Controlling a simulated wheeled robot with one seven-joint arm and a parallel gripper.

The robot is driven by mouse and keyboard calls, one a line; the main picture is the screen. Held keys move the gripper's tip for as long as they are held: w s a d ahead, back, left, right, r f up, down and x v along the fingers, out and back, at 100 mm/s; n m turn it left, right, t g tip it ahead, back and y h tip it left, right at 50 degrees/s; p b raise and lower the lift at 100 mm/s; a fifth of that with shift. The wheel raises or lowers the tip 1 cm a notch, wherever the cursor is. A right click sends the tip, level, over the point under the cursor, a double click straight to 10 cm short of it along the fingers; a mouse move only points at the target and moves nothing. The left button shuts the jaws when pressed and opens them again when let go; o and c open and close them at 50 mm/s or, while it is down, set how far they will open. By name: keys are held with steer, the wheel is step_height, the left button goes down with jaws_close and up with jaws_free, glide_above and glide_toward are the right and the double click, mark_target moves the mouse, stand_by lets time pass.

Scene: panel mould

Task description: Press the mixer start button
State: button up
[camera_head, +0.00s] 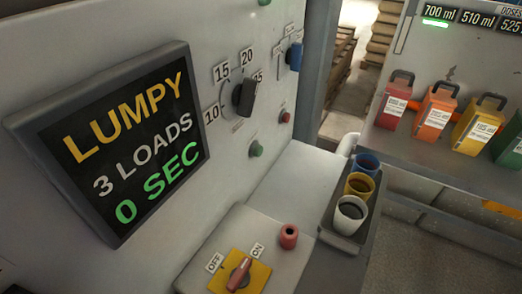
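A small green button (256,149) sits on the grey machine panel, right of the screen and below the dial. A red button (285,116) is on the same panel, further right and higher. A red cylindrical knob or button (289,236) stands on the lower ledge. No readable label marks any of them as the mixer start. A dark screen (125,140) reads LUMPY, 3 LOADS, 0 SEC. My gripper is not in view.
A black dial (244,97) has marks from 10 to 25. A red switch (239,274) on a yellow plate points nearer ON than OFF. A tray (342,241) holds blue, yellow and white-rimmed cups. Coloured containers (436,111) stand on the right-hand bench. A blue slider (295,57) is further back.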

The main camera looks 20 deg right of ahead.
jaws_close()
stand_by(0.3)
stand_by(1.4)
